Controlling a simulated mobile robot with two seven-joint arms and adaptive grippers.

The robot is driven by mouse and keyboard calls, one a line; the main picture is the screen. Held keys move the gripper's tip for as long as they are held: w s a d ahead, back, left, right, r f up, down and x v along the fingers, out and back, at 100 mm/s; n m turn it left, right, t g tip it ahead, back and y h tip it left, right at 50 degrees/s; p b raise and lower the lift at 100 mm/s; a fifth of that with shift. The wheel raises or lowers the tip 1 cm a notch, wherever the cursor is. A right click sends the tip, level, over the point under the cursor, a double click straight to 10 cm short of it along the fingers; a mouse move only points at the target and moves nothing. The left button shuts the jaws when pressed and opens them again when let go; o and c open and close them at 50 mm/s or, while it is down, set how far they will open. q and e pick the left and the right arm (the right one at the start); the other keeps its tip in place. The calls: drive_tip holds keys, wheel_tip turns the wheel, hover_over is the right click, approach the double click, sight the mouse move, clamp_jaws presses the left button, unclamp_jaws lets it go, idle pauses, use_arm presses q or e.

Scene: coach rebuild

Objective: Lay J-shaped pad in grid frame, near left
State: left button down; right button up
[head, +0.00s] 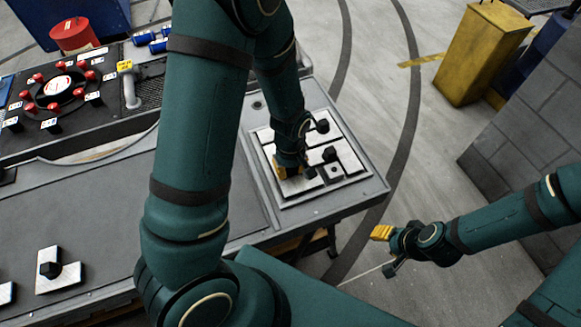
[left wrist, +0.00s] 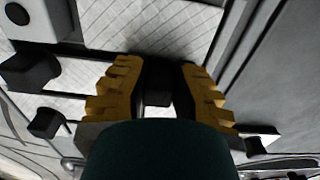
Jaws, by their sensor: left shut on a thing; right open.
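The grid frame (head: 328,192) lies on the right end of the grey bench, with white pads bearing black knobs (head: 330,154) in it. My left gripper (head: 287,172) is low over the frame's near left part. In the left wrist view its yellow fingers (left wrist: 158,92) are shut on a black knob (left wrist: 157,99). The pad under that knob, likely the J-shaped pad, is mostly hidden by the gripper; I cannot tell whether it lies flat in the frame. My right gripper (head: 385,250) is open and empty, off the bench to the right.
A white pad with a black knob (head: 58,277) lies on the bench at near left. A panel with red knobs (head: 60,90) and a red can (head: 73,36) stand at far left. A yellow bin (head: 480,55) and a grey block wall (head: 530,130) are at right.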

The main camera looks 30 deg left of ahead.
use_arm(q)
drive_tip(key=c, duration=0.8)
unclamp_jaws()
drive_tip(key=shift+c, duration=0.2)
drive_tip(key=shift+r, duration=0.2)
drive_tip(key=shift+r+p, duration=0.85)
drive_tip(key=o, duration=0.5)
